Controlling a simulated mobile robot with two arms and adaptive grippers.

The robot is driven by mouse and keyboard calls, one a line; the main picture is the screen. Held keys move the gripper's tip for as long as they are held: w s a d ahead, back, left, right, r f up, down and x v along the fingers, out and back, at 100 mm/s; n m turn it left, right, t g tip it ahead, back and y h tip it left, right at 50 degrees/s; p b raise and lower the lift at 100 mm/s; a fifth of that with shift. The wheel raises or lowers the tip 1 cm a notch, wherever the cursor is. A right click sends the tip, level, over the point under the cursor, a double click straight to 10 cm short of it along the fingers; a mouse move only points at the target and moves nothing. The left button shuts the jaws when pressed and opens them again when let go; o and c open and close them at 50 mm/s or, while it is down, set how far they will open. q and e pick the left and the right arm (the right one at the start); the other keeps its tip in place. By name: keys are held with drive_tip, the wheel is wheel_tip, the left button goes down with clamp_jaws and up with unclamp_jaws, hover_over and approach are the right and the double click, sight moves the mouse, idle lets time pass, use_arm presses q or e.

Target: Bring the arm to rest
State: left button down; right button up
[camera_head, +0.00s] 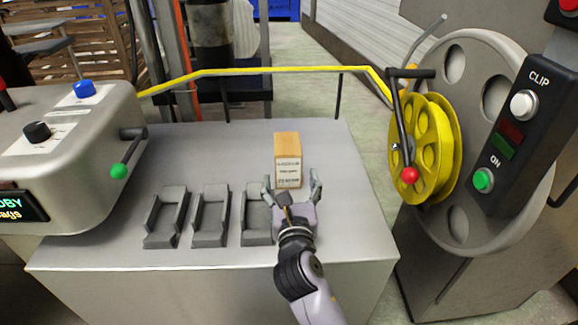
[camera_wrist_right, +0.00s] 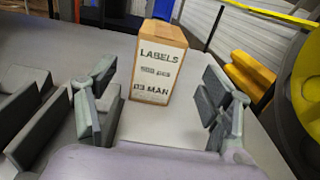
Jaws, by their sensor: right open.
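My right gripper (camera_head: 291,190) is open over the grey table (camera_head: 350,215), near its front right part. Its two fingers are spread apart and nothing is between them. A cardboard box marked LABELS (camera_head: 288,160) stands upright on the table just beyond the fingertips. In the right wrist view the same box (camera_wrist_right: 155,65) stands ahead, between and beyond the open fingers (camera_wrist_right: 160,105). My left gripper is not in either view.
Several grey holders (camera_head: 210,215) stand in a row left of my gripper. A machine with knobs (camera_head: 60,150) is at the left. A yellow reel (camera_head: 425,150) with a red-knobbed crank and a CLIP/ON button panel (camera_head: 515,130) are at the right. A yellow rail (camera_head: 270,70) runs behind the table.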

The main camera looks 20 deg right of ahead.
drive_tip(key=shift+s+a, duration=0.15)
drive_tip(key=shift+s, duration=0.4)
